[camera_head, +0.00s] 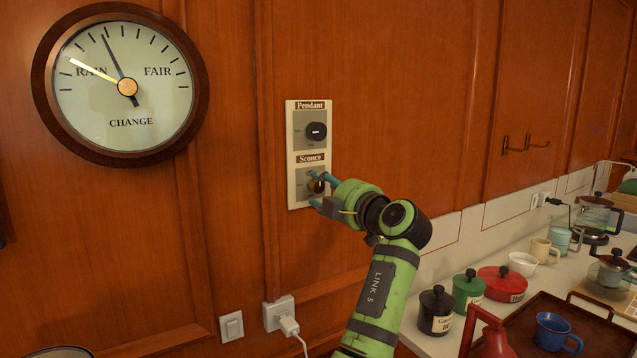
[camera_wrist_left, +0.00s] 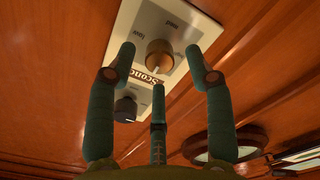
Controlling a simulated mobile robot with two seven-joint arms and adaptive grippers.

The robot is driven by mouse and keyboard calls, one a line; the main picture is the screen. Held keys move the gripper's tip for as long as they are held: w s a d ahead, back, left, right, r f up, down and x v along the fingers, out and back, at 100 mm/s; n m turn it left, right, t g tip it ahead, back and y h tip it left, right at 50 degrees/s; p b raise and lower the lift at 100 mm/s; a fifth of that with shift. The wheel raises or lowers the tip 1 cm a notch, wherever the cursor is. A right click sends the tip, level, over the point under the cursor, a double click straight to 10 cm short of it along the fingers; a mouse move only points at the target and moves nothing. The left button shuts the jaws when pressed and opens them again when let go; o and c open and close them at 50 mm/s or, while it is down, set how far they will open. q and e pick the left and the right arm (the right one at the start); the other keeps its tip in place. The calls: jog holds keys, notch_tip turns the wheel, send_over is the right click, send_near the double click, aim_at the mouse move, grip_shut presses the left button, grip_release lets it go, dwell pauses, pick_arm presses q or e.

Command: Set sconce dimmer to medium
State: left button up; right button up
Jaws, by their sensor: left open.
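The dimmer panel (camera_head: 293,168) is a pale plate on the wood wall, with a black Pendant knob (camera_head: 316,131) above and a brass-coloured Sconce knob (camera_head: 315,186) below. My left gripper (camera_head: 317,190) is open at the Sconce knob, its fingers spread above and below it. In the left wrist view the Sconce knob (camera_wrist_left: 159,54) lies between the open fingertips, with gaps showing on both sides. A light mark on it faces the Sconce label. The words "low" and "med" show on the plate there. My right gripper is not in view.
A round barometer-like dial (camera_head: 110,110) hangs left of the panel. Below are a light switch (camera_head: 231,326) and a socket with a plug (camera_head: 281,315). At right, a counter (camera_head: 455,262) holds jars, a red pot (camera_head: 502,283), cups and a tray. The wall around the panel is clear.

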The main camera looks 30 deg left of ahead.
pick_arm(q)
jog(key=shift+p+x, duration=0.45)
jog(key=shift+x, duration=0.95)
grip_shut()
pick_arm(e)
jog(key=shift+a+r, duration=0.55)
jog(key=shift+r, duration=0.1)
